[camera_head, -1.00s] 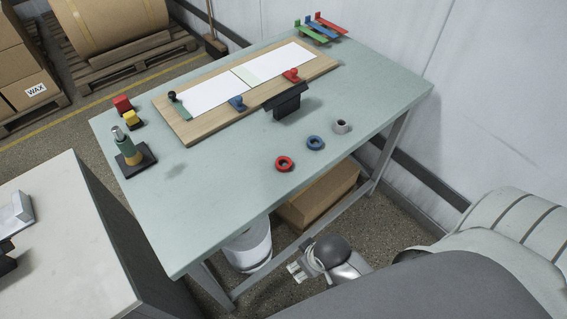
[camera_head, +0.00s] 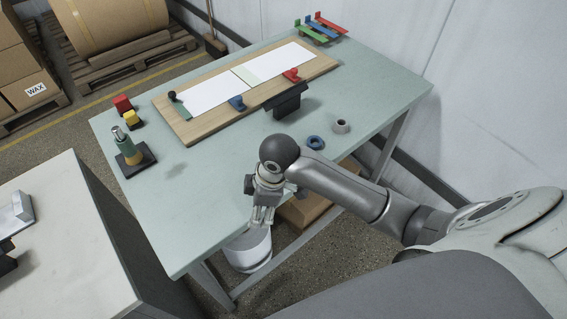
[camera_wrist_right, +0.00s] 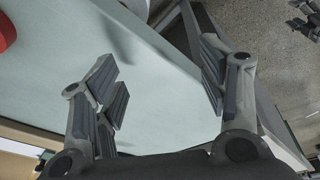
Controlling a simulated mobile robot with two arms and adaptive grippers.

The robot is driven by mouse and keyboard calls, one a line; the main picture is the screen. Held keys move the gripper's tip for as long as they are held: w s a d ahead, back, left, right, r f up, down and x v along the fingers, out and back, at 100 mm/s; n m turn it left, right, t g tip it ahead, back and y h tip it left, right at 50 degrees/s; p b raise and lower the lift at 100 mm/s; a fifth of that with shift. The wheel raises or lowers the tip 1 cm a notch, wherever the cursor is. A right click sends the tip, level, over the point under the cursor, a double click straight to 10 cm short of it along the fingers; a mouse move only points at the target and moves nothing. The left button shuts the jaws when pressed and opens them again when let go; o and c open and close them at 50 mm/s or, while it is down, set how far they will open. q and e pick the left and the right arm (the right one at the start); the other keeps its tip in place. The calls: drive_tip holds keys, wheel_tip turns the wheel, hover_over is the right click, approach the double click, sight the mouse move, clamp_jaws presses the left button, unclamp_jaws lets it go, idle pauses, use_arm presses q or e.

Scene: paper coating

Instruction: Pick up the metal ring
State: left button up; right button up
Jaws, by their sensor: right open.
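The metal ring (camera_head: 341,126) is a small grey ring lying on the green tabletop, near its right front edge. A blue ring (camera_head: 315,142) lies to its left, close to my right arm. My right gripper (camera_head: 262,218) points down at the table's front edge, left of and nearer than the rings. It is open and empty in the right wrist view (camera_wrist_right: 160,82). The metal ring is not seen there. A red piece (camera_wrist_right: 5,32), probably the red ring, is cut off at the upper left; my right arm hides that ring in the head view. What looks like my left gripper (camera_wrist_right: 306,20) shows partly there.
A black stand (camera_head: 286,103) stands behind the rings, before the wooden board (camera_head: 185,133) with white sheets. A bottle on a dark base (camera_head: 130,158) is at the left. A white bucket (camera_head: 247,252) and a carton (camera_head: 303,212) are below the table.

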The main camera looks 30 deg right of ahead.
drive_tip(key=w+d+r, duration=0.1)
drive_tip(key=w+d, duration=0.1)
drive_tip(key=w+d+r+n+h, duration=0.1)
drive_tip(key=w, duration=0.1)
drive_tip(key=w+d+r+n+g, duration=0.1)
drive_tip(key=w+d, duration=0.1)
drive_tip(key=shift+w+d+r, duration=0.1)
drive_tip(key=shift+d+r, duration=0.2)
drive_tip(key=shift+d, duration=0.05)
drive_tip(key=w+d+r+h, duration=0.1)
drive_tip(key=w+d+r, duration=0.3)
drive_tip(key=d+r, duration=0.25)
drive_tip(key=shift+n+g, duration=0.3)
drive_tip(key=shift+n, duration=0.1)
drive_tip(key=f, duration=0.3)
drive_tip(key=f+p, duration=0.1)
drive_tip(key=f, duration=0.2)
drive_tip(key=shift+w+d, duration=0.15)
drive_tip(key=shift+d, duration=0.05)
wheel_tip(320, 180, down, 5)
drive_tip(key=shift+w+r+p, duration=0.15)
drive_tip(key=shift+p, duration=0.6)
drive_tip(key=shift+f, duration=0.4)
drive_tip(key=shift+c, duration=0.2)
drive_tip(key=c, duration=1.1)
drive_tip(key=shift+o, duration=0.2)
drive_tip(key=shift+r, duration=0.1)
